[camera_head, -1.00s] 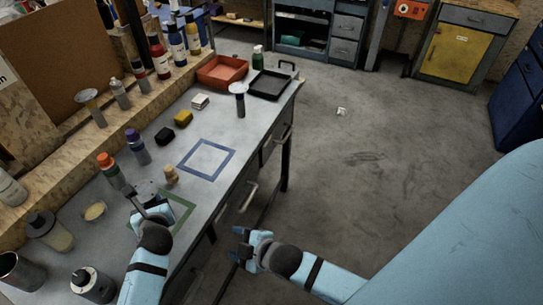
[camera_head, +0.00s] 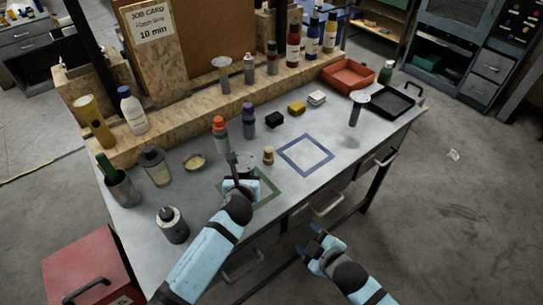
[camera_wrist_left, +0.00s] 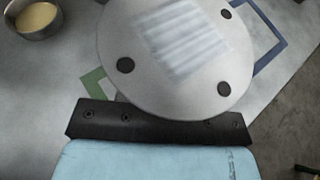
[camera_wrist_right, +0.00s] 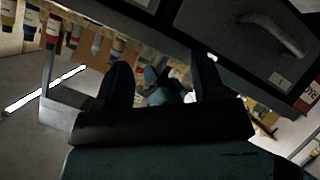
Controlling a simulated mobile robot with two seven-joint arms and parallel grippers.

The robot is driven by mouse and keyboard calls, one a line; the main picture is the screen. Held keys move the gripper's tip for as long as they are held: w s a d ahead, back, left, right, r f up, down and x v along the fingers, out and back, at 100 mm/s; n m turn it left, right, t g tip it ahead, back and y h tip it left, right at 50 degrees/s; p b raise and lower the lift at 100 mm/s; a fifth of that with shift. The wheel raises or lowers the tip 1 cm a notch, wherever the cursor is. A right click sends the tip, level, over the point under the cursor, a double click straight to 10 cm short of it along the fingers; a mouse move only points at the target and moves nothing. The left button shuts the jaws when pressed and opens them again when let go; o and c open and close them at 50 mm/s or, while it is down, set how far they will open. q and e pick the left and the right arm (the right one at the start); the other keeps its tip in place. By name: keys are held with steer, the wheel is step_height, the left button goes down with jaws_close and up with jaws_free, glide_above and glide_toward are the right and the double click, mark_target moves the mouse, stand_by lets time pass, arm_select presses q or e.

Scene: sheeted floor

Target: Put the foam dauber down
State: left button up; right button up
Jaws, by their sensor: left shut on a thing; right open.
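My left gripper (camera_head: 232,168) is shut on what I take to be the foam dauber (camera_head: 248,160). It shows a round grey-white disc with dark dots, filling the middle of the left wrist view (camera_wrist_left: 175,75). The disc hides my left fingertips and whatever is below it, so I cannot tell whether it touches the table. It is over the green taped square (camera_head: 268,196) on the grey bench (camera_head: 325,190). My right gripper (camera_head: 318,243) is open and empty, off the bench's front edge. Its spread fingers show in the right wrist view (camera_wrist_right: 163,82).
A small tan peg-shaped thing (camera_head: 268,156) stands just right of the disc. Orange-capped (camera_head: 220,135) and purple-capped (camera_head: 249,122) bottles stand behind. A shallow dish (camera_head: 194,162) is to the left. The blue taped square (camera_head: 329,148) is empty.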

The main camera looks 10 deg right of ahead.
steer(key=w+a+r+n+t, duration=0.15)
steer(key=w+r+n, duration=0.35)
steer(key=w+n, duration=0.7)
steer(key=n, duration=1.2)
glide_toward(271, 153)
steer(key=shift+s+f+h, duration=0.3)
steer(key=shift+s+f, duration=0.25)
steer(key=shift+s, duration=0.25)
steer(key=shift+w+r+n, duration=0.2)
steer(key=shift+w+n, duration=0.3)
steer(key=shift+n, duration=0.6)
steer(key=shift+w+n, duration=0.3)
steer(key=shift+w, duration=0.05)
steer(key=x, duration=0.6)
steer(key=shift+a, duration=0.1)
steer(key=shift+a+r+x, duration=0.1)
steer(key=shift+r+x, duration=0.1)
steer(key=shift+x, duration=1.2)
steer(key=shift+a+r+x, duration=0.1)
steer(key=shift+r+x, duration=0.05)
steer(key=shift+x, duration=1.2)
steer(key=shift+w, duration=0.1)
steer(key=c, duration=1.1)
